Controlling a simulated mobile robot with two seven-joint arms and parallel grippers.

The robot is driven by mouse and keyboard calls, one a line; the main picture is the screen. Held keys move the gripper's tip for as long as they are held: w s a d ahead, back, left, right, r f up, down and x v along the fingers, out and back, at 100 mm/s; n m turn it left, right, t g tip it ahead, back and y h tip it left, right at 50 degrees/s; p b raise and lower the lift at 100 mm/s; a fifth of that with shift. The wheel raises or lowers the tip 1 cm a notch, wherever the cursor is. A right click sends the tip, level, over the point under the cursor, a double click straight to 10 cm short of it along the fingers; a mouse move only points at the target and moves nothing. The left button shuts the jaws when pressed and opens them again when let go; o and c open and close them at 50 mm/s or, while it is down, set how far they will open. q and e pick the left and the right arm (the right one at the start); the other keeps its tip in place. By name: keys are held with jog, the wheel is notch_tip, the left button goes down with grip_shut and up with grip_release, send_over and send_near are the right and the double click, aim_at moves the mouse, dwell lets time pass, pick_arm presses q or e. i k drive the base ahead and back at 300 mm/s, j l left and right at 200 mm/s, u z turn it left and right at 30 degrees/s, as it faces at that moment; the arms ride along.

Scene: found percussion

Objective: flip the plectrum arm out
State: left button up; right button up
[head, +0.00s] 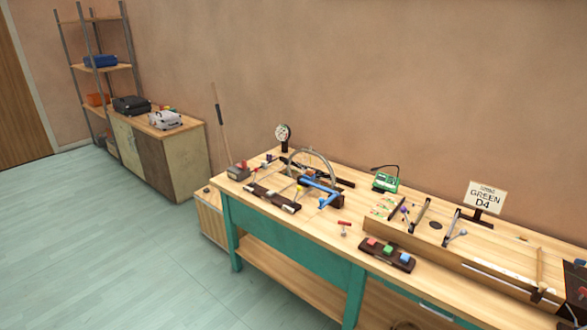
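A spoked wheel (331,163) stands upright in a blue stand (325,191) on the left part of the workbench (318,222). A small yellow-tipped piece sits beside the stand. I cannot tell which small part is the plectrum arm, or whether it is folded in or out. Neither of my grippers is in view.
On the bench are a dark rack (272,198), a red-handled tool (344,226), a block with coloured buttons (387,254), a green device (385,181), a long wooden soundboard and a "GREEN D4" sign (484,196). A cabinet and shelves stand far left. The floor at left is clear.

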aim_at(307, 180)
jog(key=i+j, duration=0.25)
jog(key=i, duration=0.25)
jog(key=i+j+z, duration=0.15)
jog(key=i, duration=0.35)
jog(key=i+j, duration=0.4)
jog(key=i+j+z, duration=0.1)
jog(key=i+j, duration=0.25)
jog(key=i, duration=0.25)
